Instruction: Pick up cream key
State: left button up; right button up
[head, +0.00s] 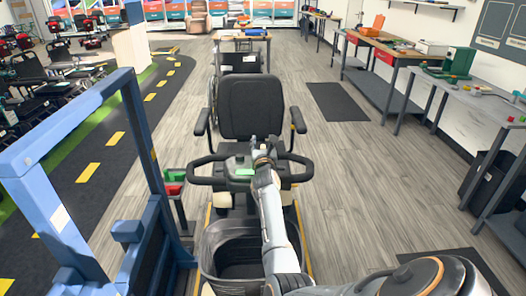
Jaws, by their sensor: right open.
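A mobility scooter with a black seat (252,105) stands ahead of me, its handlebar console (238,163) facing me. My right arm reaches forward over the scooter's basket, and my right gripper (265,153) is at the right part of the console. It is small and dark here; its jaws are open. I cannot make out a cream key; it may be hidden by the gripper or too small to see. A green patch (245,172) shows on the console just left of my arm. My left gripper is not in view.
A dark basket (236,262) is on the scooter's front, below my arm. A blue frame (140,140) stands close on the left, beside red and green bins (174,182). Workbenches (385,90) line the right wall. Grey floor (375,190) is open to the right.

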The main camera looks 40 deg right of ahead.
grip_shut()
jog(key=shift+r, duration=0.2)
dwell(0.3)
